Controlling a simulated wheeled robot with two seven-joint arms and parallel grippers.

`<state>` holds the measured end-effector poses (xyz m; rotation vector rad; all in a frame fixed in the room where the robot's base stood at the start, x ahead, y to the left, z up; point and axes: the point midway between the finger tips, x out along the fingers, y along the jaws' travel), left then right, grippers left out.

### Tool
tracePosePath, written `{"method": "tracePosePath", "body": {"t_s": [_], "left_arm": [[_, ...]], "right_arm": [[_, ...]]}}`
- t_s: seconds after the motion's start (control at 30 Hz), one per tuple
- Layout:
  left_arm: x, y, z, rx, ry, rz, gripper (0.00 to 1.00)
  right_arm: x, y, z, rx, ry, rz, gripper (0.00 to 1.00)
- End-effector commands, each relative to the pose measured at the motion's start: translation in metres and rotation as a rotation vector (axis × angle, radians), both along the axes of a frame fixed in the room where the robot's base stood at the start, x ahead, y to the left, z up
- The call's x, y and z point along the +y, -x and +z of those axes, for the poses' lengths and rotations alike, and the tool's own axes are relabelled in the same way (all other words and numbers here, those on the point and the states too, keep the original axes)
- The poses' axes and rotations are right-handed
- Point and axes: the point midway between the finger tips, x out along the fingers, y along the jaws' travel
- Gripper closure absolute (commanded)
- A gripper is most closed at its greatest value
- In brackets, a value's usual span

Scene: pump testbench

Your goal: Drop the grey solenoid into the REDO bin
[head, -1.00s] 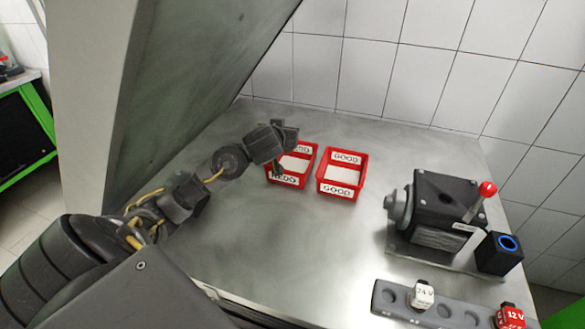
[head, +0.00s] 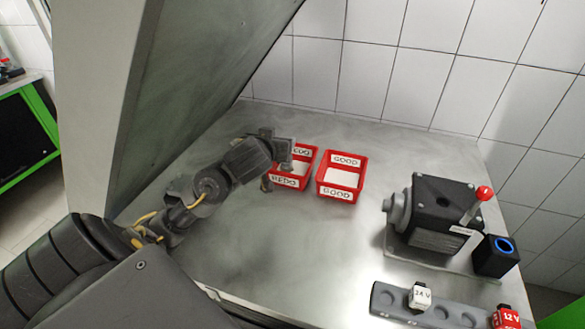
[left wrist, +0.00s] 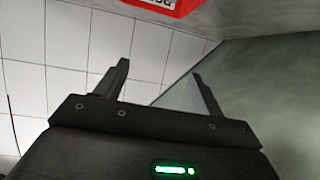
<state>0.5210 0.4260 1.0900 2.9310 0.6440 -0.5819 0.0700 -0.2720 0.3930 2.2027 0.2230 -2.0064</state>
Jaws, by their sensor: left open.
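The REDO bin (head: 308,173) is a small red box with white labels, standing on the metal bench. Its near left part is behind my left gripper (head: 275,164), which is at the bin's left side. That gripper is open, and the left wrist view shows nothing between its fingers (left wrist: 158,85). A red bin edge with part of a label (left wrist: 165,5) shows at the top of that view. I cannot make out a grey solenoid in either view; the visible part of the REDO bin's inside looks pale. My right gripper is not in view.
The red GOOD bin (head: 342,177) stands just right of the REDO bin. A dark pump unit (head: 440,212) with a red-knobbed lever is at the right. A grey rack (head: 385,301) holds a white 24 V block (head: 420,297) and a red 12 V block (head: 507,318). Mid-bench is clear.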

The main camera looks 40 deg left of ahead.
Motion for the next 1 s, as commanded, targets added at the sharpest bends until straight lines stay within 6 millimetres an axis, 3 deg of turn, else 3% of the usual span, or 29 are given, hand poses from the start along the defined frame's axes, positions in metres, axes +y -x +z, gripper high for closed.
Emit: {"method": "tracePosePath", "body": {"t_s": [0.2,0.83,1.0], "left_arm": [[-0.006,0.013,0.006,-0.001,0.0,0.0,0.32],[-0.006,0.013,0.006,0.0,0.0,0.0,0.32],[-0.006,0.013,0.023,-0.001,0.0,0.0,0.32]], "right_arm": [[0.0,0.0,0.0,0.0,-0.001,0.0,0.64],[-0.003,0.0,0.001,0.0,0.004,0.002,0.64],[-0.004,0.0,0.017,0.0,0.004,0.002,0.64]]}}
